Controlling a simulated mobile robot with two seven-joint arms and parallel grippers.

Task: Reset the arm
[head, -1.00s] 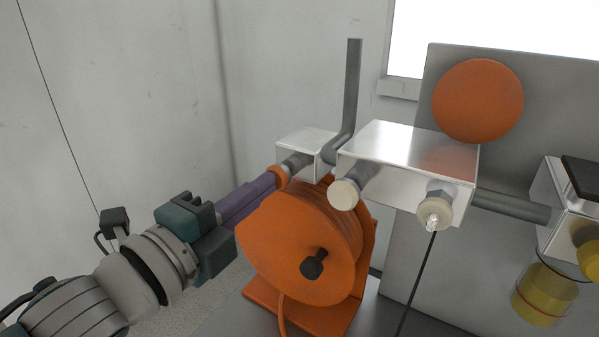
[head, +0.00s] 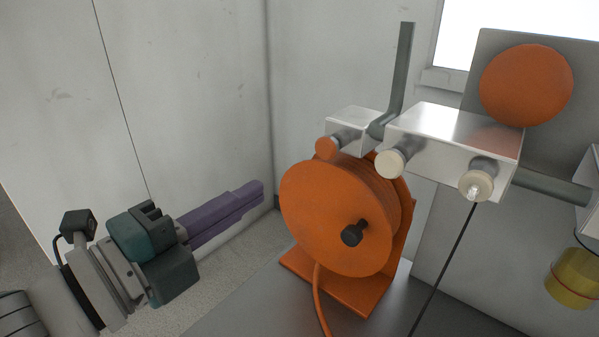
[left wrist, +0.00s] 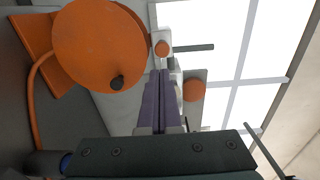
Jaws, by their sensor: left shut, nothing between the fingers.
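My left gripper (head: 260,190) has long purple fingers, pressed together with nothing between them. In the head view it is in free air left of the orange reel (head: 335,220), apart from it. In the left wrist view the shut fingers (left wrist: 162,80) point up the picture, and the orange reel (left wrist: 98,45) is at upper left. The small orange knob (head: 326,148) on the metal block (head: 358,125) is clear of the fingers. My right gripper is not in either view.
A larger metal block (head: 450,140) with pale rollers stands right of the reel, before a grey panel with an orange disc (head: 526,85). A grey bent bar (head: 403,70) rises behind. An orange hose (head: 318,300) hangs from the reel. Pale walls enclose the left; free air lies around the gripper.

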